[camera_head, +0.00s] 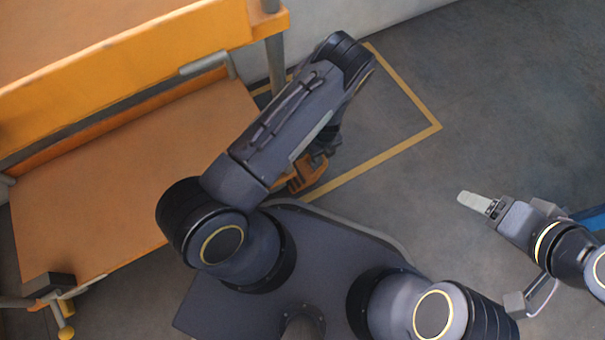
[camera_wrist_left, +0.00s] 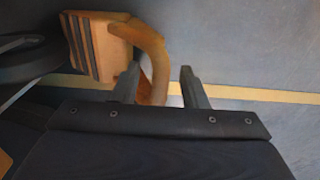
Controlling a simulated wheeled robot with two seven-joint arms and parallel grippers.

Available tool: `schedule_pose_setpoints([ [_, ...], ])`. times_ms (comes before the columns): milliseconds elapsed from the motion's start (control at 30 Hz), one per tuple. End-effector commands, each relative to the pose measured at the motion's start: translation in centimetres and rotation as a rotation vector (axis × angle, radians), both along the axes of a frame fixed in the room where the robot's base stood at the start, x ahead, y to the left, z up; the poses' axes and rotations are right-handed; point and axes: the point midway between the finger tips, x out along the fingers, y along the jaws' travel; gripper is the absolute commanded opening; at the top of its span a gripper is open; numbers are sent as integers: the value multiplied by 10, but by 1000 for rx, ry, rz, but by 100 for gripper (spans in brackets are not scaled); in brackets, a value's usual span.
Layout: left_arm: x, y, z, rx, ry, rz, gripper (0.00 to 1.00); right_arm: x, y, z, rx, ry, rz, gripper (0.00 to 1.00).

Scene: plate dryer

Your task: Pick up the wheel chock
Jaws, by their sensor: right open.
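The orange wheel chock (camera_head: 303,177) sits on the floor beside my base in the head view, partly hidden by my left arm. In the left wrist view, its ribbed block (camera_wrist_left: 97,45) is at the upper left, and its curved orange handle (camera_wrist_left: 153,50) runs down between the fingers of my left gripper (camera_wrist_left: 160,72). That gripper is open, with the handle closer to the left finger and a gap on the right. My right gripper (camera_head: 478,203) is open and empty over the floor at the right.
An orange cart (camera_head: 130,175) with shelves and a grey post fills the left. A yellow floor line (camera_head: 385,155) passes by the chock. A dark round shape (camera_wrist_left: 25,60) lies left of the chock in the wrist view. The floor at the upper right is clear.

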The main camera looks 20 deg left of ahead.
Motion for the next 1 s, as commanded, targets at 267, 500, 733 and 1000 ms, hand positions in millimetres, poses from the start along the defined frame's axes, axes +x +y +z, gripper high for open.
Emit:
schedule_pose_setpoints([
  [267,0,0,-14,1,-1,-1,40,0,0,-7,0,0,0,72],
  [500,0,0,-14,1,-1,-1,22,0,0,-7,0,0,0,72],
  [733,0,0,-14,0,0,-1,0,0,0,-7,0,0,0,72],
  [1000,0,0,-14,0,0,-1,0,0,0,-7,0,0,0,72],
])
